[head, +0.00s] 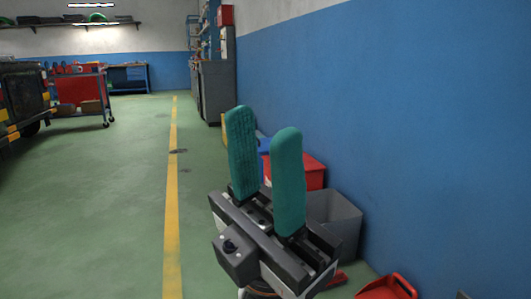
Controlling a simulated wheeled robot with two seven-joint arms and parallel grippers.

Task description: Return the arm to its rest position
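My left gripper (263,122) stands in the lower middle of the head view, with its two teal fingers pointing up. The fingers are apart with nothing between them, so it is open and empty. Its grey body hides part of the bins and floor behind it. My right gripper does not show. No rickshaw can be made out with certainty.
A grey bin (336,222), a red bin (313,172) and a red item (388,288) lie along the blue wall (430,130). A red cart (80,90) and a dark vehicle-like object (22,98) stand left. Green floor (95,205) is clear left of the yellow line (172,200).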

